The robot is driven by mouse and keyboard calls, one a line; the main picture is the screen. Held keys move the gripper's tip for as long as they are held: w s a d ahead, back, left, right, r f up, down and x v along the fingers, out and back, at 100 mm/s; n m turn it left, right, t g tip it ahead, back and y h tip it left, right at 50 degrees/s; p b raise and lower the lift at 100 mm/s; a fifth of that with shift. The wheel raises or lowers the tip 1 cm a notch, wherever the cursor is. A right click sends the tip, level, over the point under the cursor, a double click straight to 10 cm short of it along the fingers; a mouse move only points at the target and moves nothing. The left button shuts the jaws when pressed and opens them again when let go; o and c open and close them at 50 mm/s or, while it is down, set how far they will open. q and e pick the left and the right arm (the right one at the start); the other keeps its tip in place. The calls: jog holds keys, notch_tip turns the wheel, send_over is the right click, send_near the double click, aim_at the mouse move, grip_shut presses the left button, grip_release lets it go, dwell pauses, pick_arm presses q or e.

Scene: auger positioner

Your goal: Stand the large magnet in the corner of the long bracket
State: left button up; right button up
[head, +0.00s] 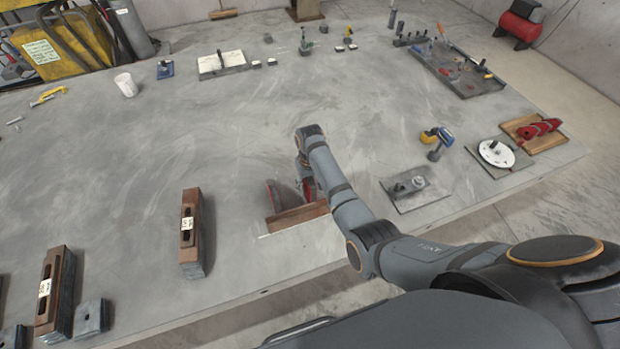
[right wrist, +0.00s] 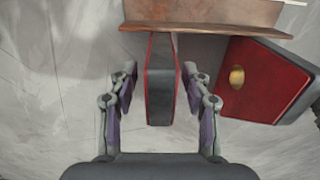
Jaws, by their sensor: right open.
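The long bracket (head: 297,217) is a rusty brown angle near the front edge of the table; it also crosses the top of the right wrist view (right wrist: 205,28). A dark grey magnet with red faces (right wrist: 160,95) stands edge-on beside the bracket, between the fingers of my right gripper (right wrist: 160,72). The fingers are open, with a gap on each side. A second red-faced magnet with a brass button (right wrist: 268,80) stands angled to the right in that view, against or close to the bracket. I cannot tell which magnet is larger. My left gripper is not in view.
Slotted brown-and-grey blocks (head: 191,235) stand to the left of the bracket. A grey plate with small parts (head: 418,190) lies to the right, beyond my right arm. A tool tray (head: 462,82) is at the far right. The table's middle is clear.

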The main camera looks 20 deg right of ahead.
notch_tip(320, 180, up, 11)
jog(key=shift+s+f, duration=0.1)
dwell(0.4)
